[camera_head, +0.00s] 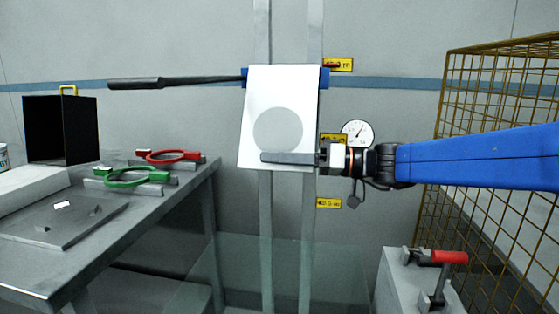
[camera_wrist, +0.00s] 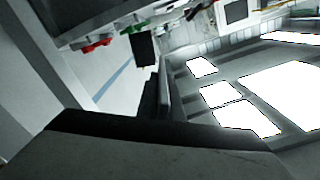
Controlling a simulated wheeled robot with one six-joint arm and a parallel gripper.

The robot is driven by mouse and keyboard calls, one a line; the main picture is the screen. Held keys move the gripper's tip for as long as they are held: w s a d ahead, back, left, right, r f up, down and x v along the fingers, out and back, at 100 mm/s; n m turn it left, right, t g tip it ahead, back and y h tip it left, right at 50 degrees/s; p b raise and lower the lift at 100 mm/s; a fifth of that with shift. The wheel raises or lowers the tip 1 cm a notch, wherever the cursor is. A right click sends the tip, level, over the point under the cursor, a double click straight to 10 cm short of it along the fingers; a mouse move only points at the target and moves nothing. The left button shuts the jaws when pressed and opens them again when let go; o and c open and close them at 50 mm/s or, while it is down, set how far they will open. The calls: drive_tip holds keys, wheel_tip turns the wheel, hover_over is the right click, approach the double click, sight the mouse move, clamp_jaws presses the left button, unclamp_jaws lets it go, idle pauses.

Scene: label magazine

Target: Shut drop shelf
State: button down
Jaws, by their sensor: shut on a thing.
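The drop shelf (camera_head: 285,95) is a white panel with a grey disc, in the head view's middle. It hangs down from blue brackets (camera_head: 324,78) at its top edge, in front of two upright rails. Its lower edge looks slightly wider than its top; its exact tilt is hard to tell. My gripper (camera_head: 290,158) comes from the right and is shut on the panel's lower right part. One grey finger lies across the front face; the other finger is hidden behind the panel. In the wrist view my gripper fingers (camera_wrist: 157,95) show dark, close to a big grey surface.
A black-handled bar (camera_head: 137,83) sticks out left of the brackets. A grey bench (camera_head: 165,215) with red and green clamps (camera_head: 168,157) stands left. A round gauge (camera_head: 357,133), a wire cage (camera_head: 485,150) and a red-handled toggle clamp (camera_head: 448,257) are on the right.

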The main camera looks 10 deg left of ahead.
drive_tip(key=s+r+m, duration=0.5)
drive_tip(key=s+r, duration=0.1)
drive_tip(key=r, duration=0.4)
drive_tip(key=s+r+m, duration=0.5)
drive_tip(key=r, duration=0.5)
drive_tip(key=shift+s+d+r+m, duration=0.25)
drive_tip(key=shift+s+d+m, duration=0.1)
drive_tip(key=shift+d+m, duration=0.05)
drive_tip(key=shift+r, duration=0.1)
drive_tip(key=c, duration=1.9)
unclamp_jaws()
drive_tip(key=shift+w+d, duration=0.2)
drive_tip(key=shift+d, duration=2.8)
drive_tip(key=shift+w+d, duration=0.15)
drive_tip(key=shift+d, duration=2.85)
drive_tip(key=shift+s, duration=0.1)
